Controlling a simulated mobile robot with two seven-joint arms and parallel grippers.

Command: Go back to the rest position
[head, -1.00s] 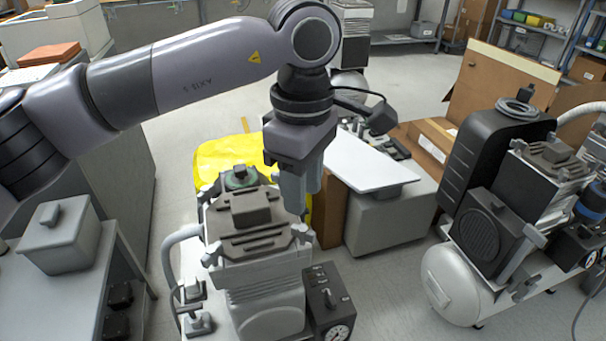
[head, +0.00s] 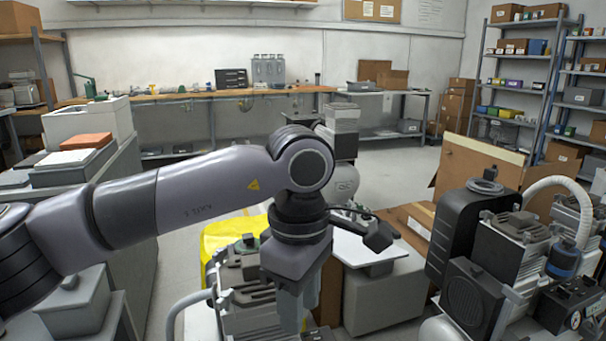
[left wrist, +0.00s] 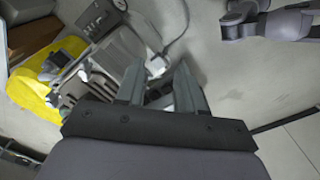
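My left gripper (head: 293,318) hangs fingers-down from its bent arm, at the bottom centre of the head view. It is in front of the right part of the near compressor (head: 240,292), which it partly hides. In the left wrist view the two grey fingers (left wrist: 160,85) stand apart with a gap and no held object visible between them. The compressor (left wrist: 98,78) lies beyond the fingers there; I cannot tell how far. My right gripper is not seen in the head view.
A second compressor (head: 478,255) stands at the right. A grey lidded bin (head: 75,305) is at the left. Open floor (head: 385,170) lies further back.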

